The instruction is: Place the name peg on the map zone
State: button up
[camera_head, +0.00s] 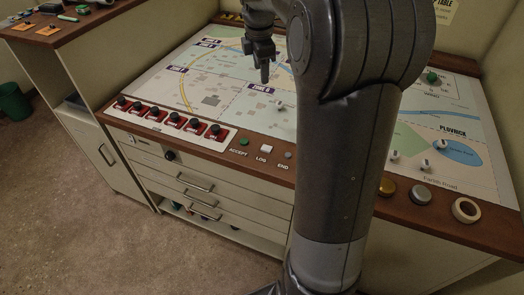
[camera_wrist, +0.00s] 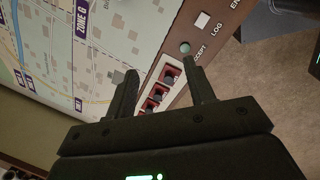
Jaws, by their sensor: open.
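The map (camera_head: 225,75) lies on the console top, with printed zone labels; one reads like Zone G in the wrist view (camera_wrist: 80,27). A small white peg (camera_head: 279,105) stands on the map below and right of my gripper (camera_head: 264,72). More white pegs (camera_head: 395,155) stand on the map's right part, near Plovnick. I cannot tell which one is the name peg. My gripper is open and empty above the map. In the wrist view, its fingers (camera_wrist: 160,75) are apart over the console's front edge. My arm hides the map's middle in the head view.
A row of red-and-black switches (camera_head: 172,119) runs along the front left edge. The accept button (camera_head: 244,141), the log button (camera_head: 266,148) and the end button (camera_head: 288,155) follow. A tape roll (camera_head: 465,209) lies at the right edge. A side desk (camera_head: 62,32) stands left.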

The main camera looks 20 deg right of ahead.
jog(key=s+a+r+m+t, duration=0.1)
jog(key=s+a+r+m, duration=0.1)
jog(key=s+a+m, duration=0.35)
jog(key=s+a+r+m+t, duration=0.1)
jog(key=s+a+r+m, duration=0.1)
jog(key=s, duration=0.7)
jog(key=s+a+f+m+t, duration=0.1)
jog(key=s+a+f+m, duration=0.1)
jog(key=s+m, duration=0.2)
jog(key=s+a+f+m+t+y, duration=0.1)
jog(key=s+m, duration=0.4)
jog(key=s, duration=0.5)
jog(key=shift+s+a+f, duration=0.25)
jog(key=shift+a+f, duration=0.45)
jog(key=shift+f, duration=0.15)
jog(key=shift+m, duration=0.25)
